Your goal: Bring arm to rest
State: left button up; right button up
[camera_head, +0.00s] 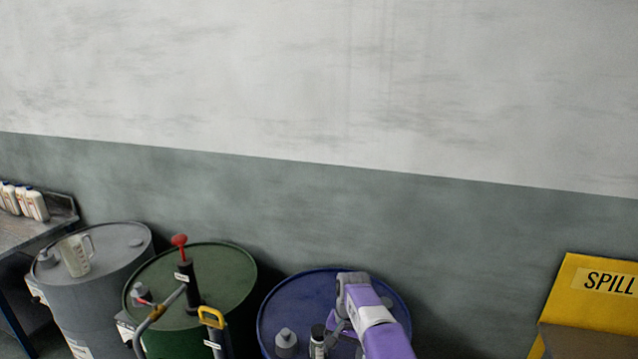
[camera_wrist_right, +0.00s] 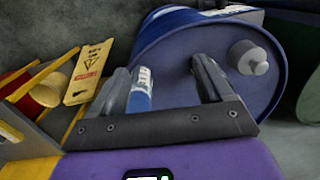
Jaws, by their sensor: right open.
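My right arm (camera_head: 370,315), purple and white, reaches over the blue drum (camera_head: 285,310) in the head view. Its gripper (camera_wrist_right: 163,82) is open in the right wrist view, with its two dark fingers spread in front of the drum top. A small cylinder with a blue and white label (camera_wrist_right: 140,90) shows between the fingers, close to the left one; I cannot tell whether it touches. A small dark-capped container (camera_head: 318,342) shows beside the gripper in the head view. My left gripper is not in view.
A grey plug (camera_head: 286,339) is on the blue drum. A green drum (camera_head: 232,277) with a red-handled pump (camera_head: 184,272) and a grey drum (camera_head: 118,251) with a clear jug (camera_head: 76,256) stand left. A yellow spill box (camera_head: 590,300) is right. A bench (camera_head: 30,232) holds white bottles.

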jog(key=s+d+f+b, duration=0.1)
jog(key=s+d+f, duration=0.15)
jog(key=f, duration=0.55)
jog(key=s+d+f+y+b, duration=0.15)
jog(key=s+f, duration=0.25)
jog(key=f, duration=0.4)
jog(key=s+d+f+b, duration=0.15)
jog(key=s+f, duration=0.25)
jog(key=f, duration=0.4)
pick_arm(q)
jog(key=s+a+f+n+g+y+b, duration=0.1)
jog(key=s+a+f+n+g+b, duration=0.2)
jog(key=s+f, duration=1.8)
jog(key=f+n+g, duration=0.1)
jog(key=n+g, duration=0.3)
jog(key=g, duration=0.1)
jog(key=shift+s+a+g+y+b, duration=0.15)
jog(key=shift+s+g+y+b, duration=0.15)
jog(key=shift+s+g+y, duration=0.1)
pick_arm(e)
jog(key=s+a+f+y, duration=0.1)
jog(key=s+f, duration=0.3)
jog(key=s, duration=0.7)
jog(key=s+a+f+n+t, duration=0.1)
jog(key=s+f, duration=0.3)
jog(key=s, duration=0.8)
jog(key=shift+f+y, duration=0.3)
jog(key=shift+y, duration=0.05)
jog(key=shift+w, duration=0.1)
